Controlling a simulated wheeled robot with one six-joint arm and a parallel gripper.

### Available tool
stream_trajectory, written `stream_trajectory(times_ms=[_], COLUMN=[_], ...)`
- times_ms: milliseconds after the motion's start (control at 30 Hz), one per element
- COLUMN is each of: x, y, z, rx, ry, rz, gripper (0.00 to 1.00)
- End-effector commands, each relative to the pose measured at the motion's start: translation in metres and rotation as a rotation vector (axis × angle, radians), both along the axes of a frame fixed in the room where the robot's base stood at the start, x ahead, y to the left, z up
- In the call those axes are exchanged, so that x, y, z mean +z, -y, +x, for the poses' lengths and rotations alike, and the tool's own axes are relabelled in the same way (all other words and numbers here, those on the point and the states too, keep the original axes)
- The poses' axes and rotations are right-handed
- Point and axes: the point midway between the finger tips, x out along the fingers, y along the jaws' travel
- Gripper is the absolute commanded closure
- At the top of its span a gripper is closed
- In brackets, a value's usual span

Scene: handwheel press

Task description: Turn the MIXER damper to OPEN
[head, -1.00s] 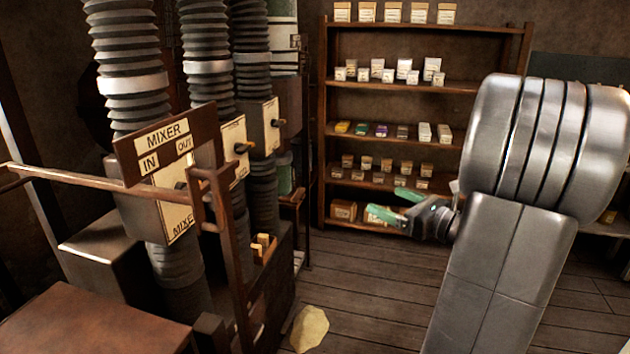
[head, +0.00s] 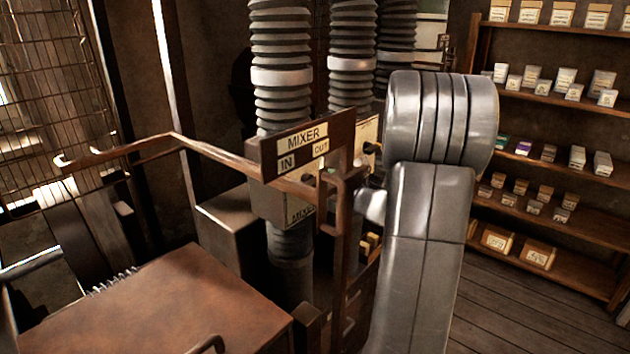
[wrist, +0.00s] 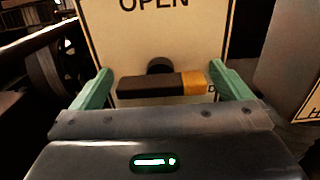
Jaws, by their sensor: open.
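The MIXER damper box (head: 268,203) sits on the front ribbed duct in the head view, its lettered plate partly hidden by a MIXER IN/OUT sign. In the wrist view a pale plate (wrist: 190,45) reads OPEN at the top; any MIXER lettering is out of sight. A dark handle (wrist: 145,87) with an orange right end lies horizontally on its round pivot. My gripper (wrist: 162,82) is open, its green fingers beyond the handle's left and right ends. I cannot tell whether they touch it. In the head view my gripper is mostly hidden behind the sign post and arm.
The MIXER IN/OUT sign (head: 302,148) and brown rail (head: 235,160) stand close in front of the damper. Two more ribbed ducts stand behind. A brown-topped block (head: 165,305) is at front left. Shelves (head: 555,225) stand right, beyond clear floor.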

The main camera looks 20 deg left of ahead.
Motion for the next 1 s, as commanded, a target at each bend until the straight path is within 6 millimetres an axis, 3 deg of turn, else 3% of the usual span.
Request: stream_trajectory(times_ms=[200, 433, 767, 1000], x=[-0.0001, -0.0001, -0.0022, -0.0061], y=[-0.0002, 0.0, -0.0001, -0.0002], z=[0.0001, 0.0, -0.0002, -0.0008], rx=[0.0, 0.0, 0.001, 0.001], ry=[0.0, 0.0, 0.043, 0.178], rz=[0.0, 0.0, -0.013, -0.06], gripper=[0.04, 0.47, 0.46, 0.46])
